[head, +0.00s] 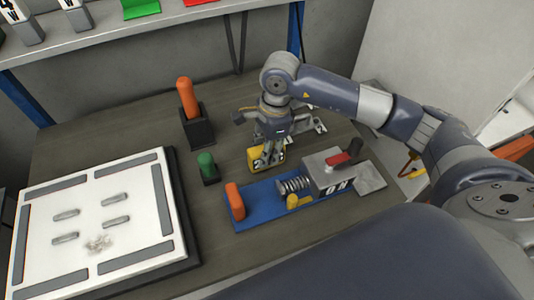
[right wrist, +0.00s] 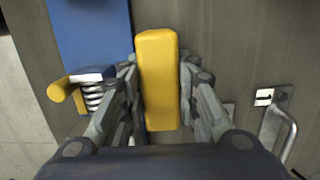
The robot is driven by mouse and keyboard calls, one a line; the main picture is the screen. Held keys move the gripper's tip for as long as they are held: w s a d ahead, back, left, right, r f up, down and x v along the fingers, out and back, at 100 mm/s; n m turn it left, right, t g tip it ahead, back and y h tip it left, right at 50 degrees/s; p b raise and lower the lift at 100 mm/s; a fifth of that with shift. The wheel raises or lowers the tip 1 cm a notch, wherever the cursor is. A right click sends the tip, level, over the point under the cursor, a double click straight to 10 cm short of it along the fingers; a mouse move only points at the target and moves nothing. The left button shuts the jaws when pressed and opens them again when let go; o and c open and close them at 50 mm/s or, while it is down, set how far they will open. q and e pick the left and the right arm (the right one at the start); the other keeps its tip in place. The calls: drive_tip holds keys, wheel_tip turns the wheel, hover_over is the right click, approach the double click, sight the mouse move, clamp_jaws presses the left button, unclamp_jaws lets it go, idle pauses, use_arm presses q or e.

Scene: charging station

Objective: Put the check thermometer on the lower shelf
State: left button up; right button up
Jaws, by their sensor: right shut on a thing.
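A yellow block-like thing with rounded edges (head: 256,158), which I take to be the check thermometer, is at the tabletop behind the blue board. My right gripper (head: 268,152) reaches down over it and is shut on it. In the right wrist view the yellow thing (right wrist: 158,80) lies lengthwise between the two fingers (right wrist: 158,92), one on each long side. I cannot tell whether it touches the table. A grey shelf board (head: 105,37) runs along the back above the table; whether it is the lower shelf I cannot tell. My left gripper is not in view.
A blue board (head: 262,208) with an orange handle, spring and grey box stands in front of the gripper. An orange-handled thing (head: 187,97) in a black holder and a green-topped thing (head: 206,163) stand left. A white panel (head: 95,219) fills the table's left.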

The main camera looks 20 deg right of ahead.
wheel_tip(320, 180, down, 2)
drive_tip(key=shift+f, duration=0.4)
drive_tip(key=o, duration=0.9)
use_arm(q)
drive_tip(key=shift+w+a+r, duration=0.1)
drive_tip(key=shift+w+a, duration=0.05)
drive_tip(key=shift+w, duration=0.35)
use_arm(e)
drive_tip(key=shift+o, duration=1)
